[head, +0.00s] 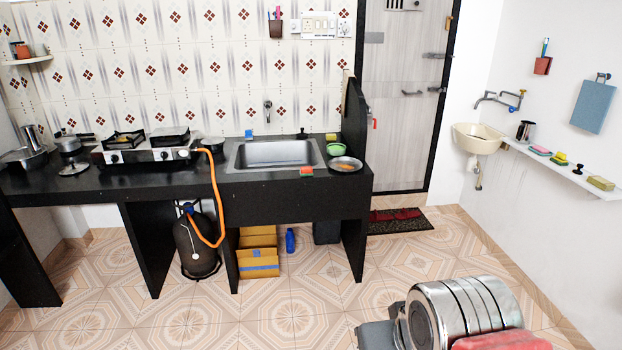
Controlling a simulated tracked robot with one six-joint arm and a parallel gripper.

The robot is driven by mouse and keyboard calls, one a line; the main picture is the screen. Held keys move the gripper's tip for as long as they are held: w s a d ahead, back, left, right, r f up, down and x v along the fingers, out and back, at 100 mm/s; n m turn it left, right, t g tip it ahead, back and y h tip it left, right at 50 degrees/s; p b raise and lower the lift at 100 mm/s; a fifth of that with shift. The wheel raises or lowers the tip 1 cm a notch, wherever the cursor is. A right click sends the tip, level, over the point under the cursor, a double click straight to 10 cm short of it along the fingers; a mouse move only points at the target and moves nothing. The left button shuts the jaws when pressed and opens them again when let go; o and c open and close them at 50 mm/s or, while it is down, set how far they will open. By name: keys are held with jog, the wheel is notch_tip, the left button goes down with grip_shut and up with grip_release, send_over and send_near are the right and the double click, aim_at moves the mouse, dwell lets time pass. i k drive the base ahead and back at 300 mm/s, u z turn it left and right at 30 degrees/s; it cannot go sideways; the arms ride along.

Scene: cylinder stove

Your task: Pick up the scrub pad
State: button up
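Several small pad-like things are in the head view, and I cannot tell for certain which one is the scrub pad. A red and green pad (307,171) lies at the front edge of the black counter (200,185), in front of the sink. A small yellowish-green block (331,137) sits behind the sink's right end, and a small blue piece (249,134) stands behind its left end. On the right wall shelf (565,172) lie a pink and teal pad (540,150), a yellow and dark green piece (559,159) and a yellowish block (601,183). My gripper's fingers do not show.
A steel sink (277,154), a green bowl (337,149) and a steel plate (346,164) are on the counter. A gas stove (147,148) stands left, with an orange hose (217,200) to a cylinder (196,245) below. The tiled floor before the counter is mostly clear.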

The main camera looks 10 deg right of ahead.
aim_at(305, 171)
jog(key=k, duration=0.15)
jog(key=z, duration=0.3)
jog(key=i, duration=2.8)
jog(key=u, duration=0.8)
jog(key=i, duration=0.5)
jog(key=u, duration=0.85)
jog(key=i, duration=0.5)
jog(key=u, duration=0.3)
